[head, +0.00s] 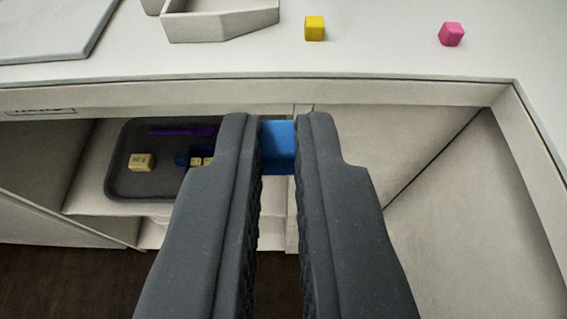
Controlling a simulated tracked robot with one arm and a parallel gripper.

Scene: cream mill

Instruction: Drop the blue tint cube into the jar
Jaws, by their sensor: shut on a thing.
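My gripper (279,146) is in the middle of the head view, its two dark grey fingers reaching up from the bottom edge. It is shut on the blue tint cube (279,140), whose blue face shows between the fingertips. The fingers hide the sides of the cube. The cube is in front of the counter's front edge in the picture. I see no jar in this view.
Below, a grey tray (125,180) on a shelf holds a purple utensil (180,131), a cream block (141,162) and partly hidden items.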

